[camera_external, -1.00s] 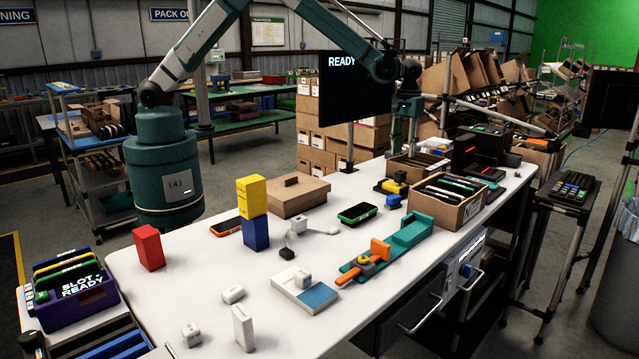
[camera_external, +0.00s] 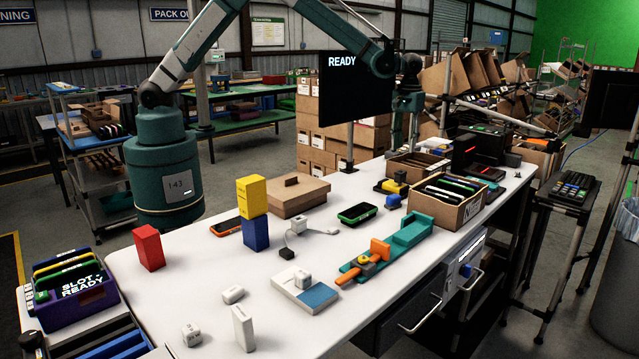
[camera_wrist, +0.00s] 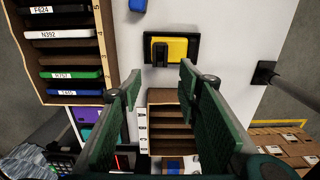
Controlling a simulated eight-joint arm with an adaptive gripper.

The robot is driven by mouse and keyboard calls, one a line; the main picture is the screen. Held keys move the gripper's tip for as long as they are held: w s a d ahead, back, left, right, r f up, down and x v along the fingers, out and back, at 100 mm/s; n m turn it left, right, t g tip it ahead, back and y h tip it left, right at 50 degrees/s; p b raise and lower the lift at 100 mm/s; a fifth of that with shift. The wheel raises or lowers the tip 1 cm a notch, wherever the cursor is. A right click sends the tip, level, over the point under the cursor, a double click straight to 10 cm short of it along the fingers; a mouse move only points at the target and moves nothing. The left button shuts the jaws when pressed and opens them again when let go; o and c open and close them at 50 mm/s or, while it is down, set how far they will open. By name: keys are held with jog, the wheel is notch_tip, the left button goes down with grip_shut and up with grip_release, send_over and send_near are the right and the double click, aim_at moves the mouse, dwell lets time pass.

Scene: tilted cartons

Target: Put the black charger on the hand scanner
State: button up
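A small black cube (camera_external: 287,253), which looks like the black charger, lies on the white table near a white adapter. I cannot tell for sure which device is the hand scanner. A black device with a green edge (camera_external: 357,213) and a flat orange-edged device (camera_external: 226,226) both lie on the table. My gripper (camera_external: 403,138) hangs above the far part of the table, well away from the cube. In the wrist view my gripper (camera_wrist: 160,82) has its green fingers spread with nothing between them. The cube is not visible in that view.
A yellow block on a blue block (camera_external: 254,212) stands near a cardboard box (camera_external: 290,195). A teal tray with an orange tool (camera_external: 372,257) lies front right. A carton of slotted items (camera_external: 462,213) and a yellow-black device (camera_wrist: 170,48) are near my gripper. Clear table surrounds the cube.

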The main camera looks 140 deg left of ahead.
jog(key=s+d+r+m+t, duration=0.1)
jog(key=d+r+m, duration=0.2)
jog(key=d+r, duration=0.7)
jog(key=d+r+m+t+y, duration=0.15)
jog(key=d+r, duration=0.45)
jog(key=d, duration=0.8)
jog(key=s+d+r+m, duration=0.1)
jog(key=d+r+m, duration=0.3)
jog(key=d+r, duration=0.65)
jog(key=s+d+r+m+t, duration=0.1)
jog(key=s+d, duration=0.2)
jog(key=d, duration=0.3)
jog(key=s+d+r+m+t, duration=0.1)
jog(key=s+d+m, duration=0.1)
jog(key=s+d, duration=0.35)
jog(key=s+d+m, duration=0.1)
jog(key=s+d, duration=0.1)
jog(key=d, duration=0.6)
jog(key=s+d+f+m+t, duration=0.1)
jog(key=s+d+f+m, duration=0.1)
jog(key=s+d, duration=0.4)
jog(key=s+d+f+m+t+h, duration=0.1)
jog(key=s+d+f+m, duration=0.1)
jog(key=s+d, duration=0.5)
jog(key=shift+s+d+m+t, duration=0.2)
jog(key=shift+s+m+t, duration=0.15)
jog(key=shift+s+m, duration=0.5)
